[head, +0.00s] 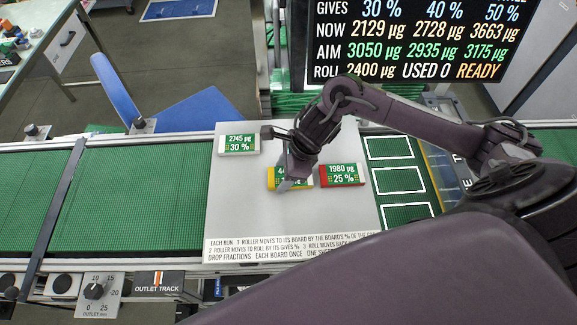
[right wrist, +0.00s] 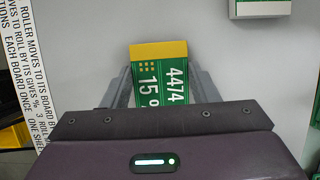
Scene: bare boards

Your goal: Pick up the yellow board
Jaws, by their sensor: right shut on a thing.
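The yellow board (head: 271,180) has a green label and lies at the middle of the pale panel (head: 235,215). It also shows in the right wrist view (right wrist: 159,50), with "4474" and "15" on its label. My right gripper (head: 291,183) comes down over it from above, and its two fingers (right wrist: 158,85) are shut on the board's sides. The gripper hides part of the board and its label in the head view. I cannot tell whether the board touches the panel. My left gripper is in neither view.
A white board (head: 238,145) marked 2745 µg, 30 % lies at the upper left of the panel. A red-ended board (head: 342,175) marked 1980 µg, 25 % lies close to the right of the gripper. A dark display (head: 420,45) stands behind. Green track (head: 130,200) runs left.

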